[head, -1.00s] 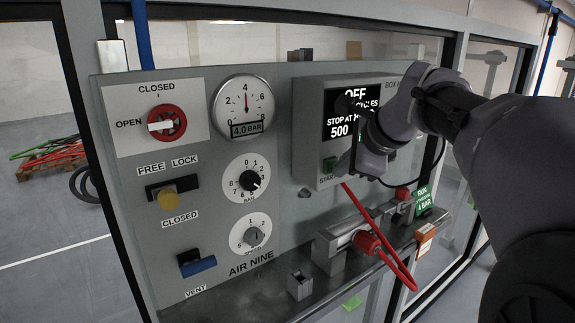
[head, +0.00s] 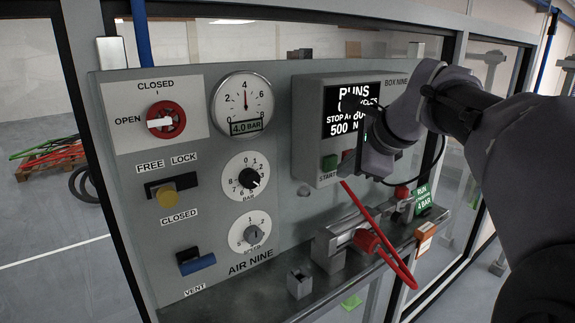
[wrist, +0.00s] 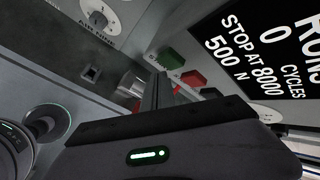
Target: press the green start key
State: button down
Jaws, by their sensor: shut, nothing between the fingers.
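The green start key (head: 329,163) sits on the lower front of the grey control box (head: 308,120), above a START label. It also shows in the wrist view (wrist: 171,58), beside a red key (wrist: 193,78). The box display (head: 350,106) reads RUNS, with a stop count and 500 N; the wrist view shows 0 cycles. My gripper (wrist: 158,92) is shut and empty. It is apart from the green key, which is uncovered in both views. In the head view my wrist hides part of the box's right side.
A cylinder fixture (head: 338,243) with a red hose (head: 398,265) stands on the ledge below the box.

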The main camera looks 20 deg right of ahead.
jog(key=shift+s+d, duration=0.1)
jog(key=shift+s+d+b, duration=0.2)
jog(key=shift+s+d, duration=0.05)
jog(key=shift+s, duration=0.5)
jog(key=shift+s+d+b, duration=0.25)
jog(key=shift+s, duration=0.5)
jog(key=shift+s+d+b, duration=0.2)
jog(key=shift+s+d, duration=0.05)
jog(key=shift+s, duration=0.5)
